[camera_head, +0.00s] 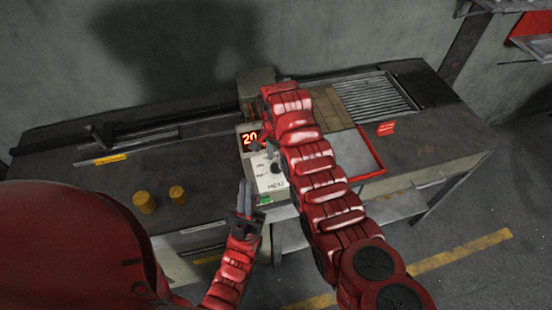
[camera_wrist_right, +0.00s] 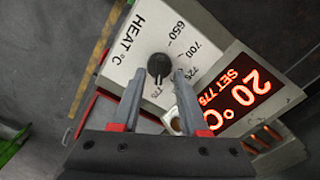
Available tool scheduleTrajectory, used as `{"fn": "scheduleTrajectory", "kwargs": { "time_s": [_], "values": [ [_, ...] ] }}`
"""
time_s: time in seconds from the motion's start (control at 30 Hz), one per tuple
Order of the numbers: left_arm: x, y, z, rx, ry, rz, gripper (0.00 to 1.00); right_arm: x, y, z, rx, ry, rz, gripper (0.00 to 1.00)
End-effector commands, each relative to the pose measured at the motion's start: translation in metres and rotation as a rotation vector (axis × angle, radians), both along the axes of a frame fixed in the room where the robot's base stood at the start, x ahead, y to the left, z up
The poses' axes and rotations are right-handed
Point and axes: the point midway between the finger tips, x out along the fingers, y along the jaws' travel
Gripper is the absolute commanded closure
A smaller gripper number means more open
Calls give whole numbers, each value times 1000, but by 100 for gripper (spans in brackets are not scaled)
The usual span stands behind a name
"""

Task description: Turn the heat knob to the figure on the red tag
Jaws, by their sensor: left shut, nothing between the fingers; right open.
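The heat panel (camera_head: 266,183) is a pale plate with a dark round knob (camera_wrist_right: 159,67). In the right wrist view, figures 650, 700, 725 and apparently 775 stand around the knob. The lit display (camera_wrist_right: 240,98) reads 20 °C, with a smaller line that looks like SET 775. My right gripper (camera_wrist_right: 158,84) is open, its fingers on either side of the knob's lower part in the picture; contact cannot be told. My left gripper (camera_head: 246,190) is shut and empty, in front of the panel. A small red tag (camera_head: 386,128) lies on the bench, its figure too small to read.
A red-rimmed tray (camera_head: 372,150) is right of my right arm, with a ribbed grate (camera_head: 375,97) behind. The bench's far right top is clear.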

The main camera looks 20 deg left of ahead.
Motion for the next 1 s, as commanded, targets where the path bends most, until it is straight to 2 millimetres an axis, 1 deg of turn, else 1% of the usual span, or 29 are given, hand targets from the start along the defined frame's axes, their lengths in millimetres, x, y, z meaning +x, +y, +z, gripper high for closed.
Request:
{"fn": "scheduleTrajectory", "kwargs": {
  "time_s": [0.03,0.2,0.43,0.47,0.6,0.7,1.0],
  "values": [
    [0,0,4,0,0,0,100,0,0,-2,0,0,0,56],
    [0,0,6,0,0,0,100,-1,0,-12,0,1,0,56],
    [0,0,6,0,0,0,100,0,0,-13,1,0,0,56],
    [0,0,6,0,0,0,100,0,0,-13,1,0,0,58],
    [0,0,6,0,0,0,100,0,0,-13,1,0,0,83],
    [0,0,6,0,0,0,100,0,0,-13,1,0,0,100],
    [0,0,5,0,0,0,100,0,0,-13,2,-1,1,100]
  ]
}}
